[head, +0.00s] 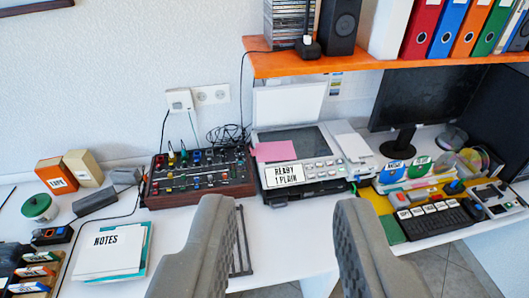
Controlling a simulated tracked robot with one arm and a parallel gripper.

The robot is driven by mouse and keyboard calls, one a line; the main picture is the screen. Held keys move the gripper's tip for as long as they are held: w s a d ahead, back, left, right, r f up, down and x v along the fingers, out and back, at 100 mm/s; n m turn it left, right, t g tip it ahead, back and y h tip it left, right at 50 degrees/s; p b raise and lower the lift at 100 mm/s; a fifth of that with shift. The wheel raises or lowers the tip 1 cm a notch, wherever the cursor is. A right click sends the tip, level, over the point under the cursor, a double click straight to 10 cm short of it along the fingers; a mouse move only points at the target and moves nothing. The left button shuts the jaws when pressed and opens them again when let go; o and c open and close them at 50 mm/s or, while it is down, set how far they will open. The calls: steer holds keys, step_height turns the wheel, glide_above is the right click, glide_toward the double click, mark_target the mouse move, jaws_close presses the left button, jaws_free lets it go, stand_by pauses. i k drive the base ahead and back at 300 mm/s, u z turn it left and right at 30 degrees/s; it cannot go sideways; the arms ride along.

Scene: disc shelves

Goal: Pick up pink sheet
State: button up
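The pink sheet (274,151) is a small pink rectangle. It lies at the front left part of the grey copier (320,150), beside a label reading "READY 1 PLAIN", and sticks out a little past the copier's left side. My gripper (276,222) is in the foreground at the bottom, its two grey fingers wide apart. Nothing is between the fingers; they are in front of the copier and below the pink sheet in the picture.
A mixer box with knobs (200,176) stands left of the copier. An orange shelf (380,62) with binders hangs above. A notes stack (112,250) lies at the lower left. Disc holders (425,172) and a dark monitor (425,100) are right. White desk shows between notes and copier.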

mark_target(279, 150)
steer(key=u, duration=2.2)
steer(key=k, duration=1.3)
steer(key=z, duration=1.8)
steer(key=i, duration=1.7)
steer(key=u, duration=0.05)
